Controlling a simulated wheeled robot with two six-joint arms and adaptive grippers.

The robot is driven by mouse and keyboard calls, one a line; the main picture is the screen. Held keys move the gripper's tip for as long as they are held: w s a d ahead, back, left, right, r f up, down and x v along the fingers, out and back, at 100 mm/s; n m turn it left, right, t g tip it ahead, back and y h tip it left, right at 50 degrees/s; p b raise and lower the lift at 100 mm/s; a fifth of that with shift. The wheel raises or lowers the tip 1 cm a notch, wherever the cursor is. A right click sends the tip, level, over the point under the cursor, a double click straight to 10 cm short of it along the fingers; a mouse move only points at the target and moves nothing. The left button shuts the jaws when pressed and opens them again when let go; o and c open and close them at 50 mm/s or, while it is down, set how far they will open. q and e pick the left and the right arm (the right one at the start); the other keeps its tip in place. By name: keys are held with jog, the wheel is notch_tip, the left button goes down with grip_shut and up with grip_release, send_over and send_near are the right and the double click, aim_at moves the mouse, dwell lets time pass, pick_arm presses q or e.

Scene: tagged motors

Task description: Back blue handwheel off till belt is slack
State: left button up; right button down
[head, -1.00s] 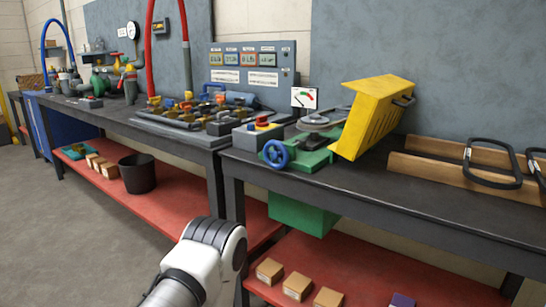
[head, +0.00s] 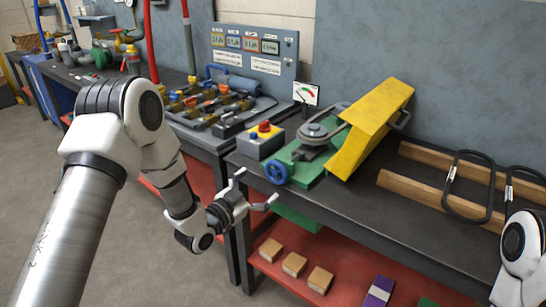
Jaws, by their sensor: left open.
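The blue handwheel (head: 276,171) is on the front end of the green machine base (head: 310,172), at the front edge of the right bench. Behind it the belt (head: 341,117) runs around a grey pulley (head: 314,130) and passes under the tilted yellow guard (head: 372,128). I cannot tell how tight the belt is. My left gripper (head: 257,188) is open and empty, just in front of and below the handwheel, apart from it. My right arm shows only at the lower right edge; its gripper is out of view.
A grey box with a red button (head: 264,140) stands left of the handwheel. A gauge card (head: 306,91) stands behind. Wooden rails (head: 434,191) with black belts (head: 468,187) lie to the right. Small boxes (head: 294,264) sit on the red lower shelf.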

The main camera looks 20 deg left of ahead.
aim_at(274, 175)
pick_arm(q)
jog(key=x, duration=0.5)
jog(key=f+x, duration=0.1)
jog(key=x, duration=0.1)
jog(key=shift+w, duration=0.25)
jog(key=shift+r, duration=0.1)
jog(key=c, duration=1.1)
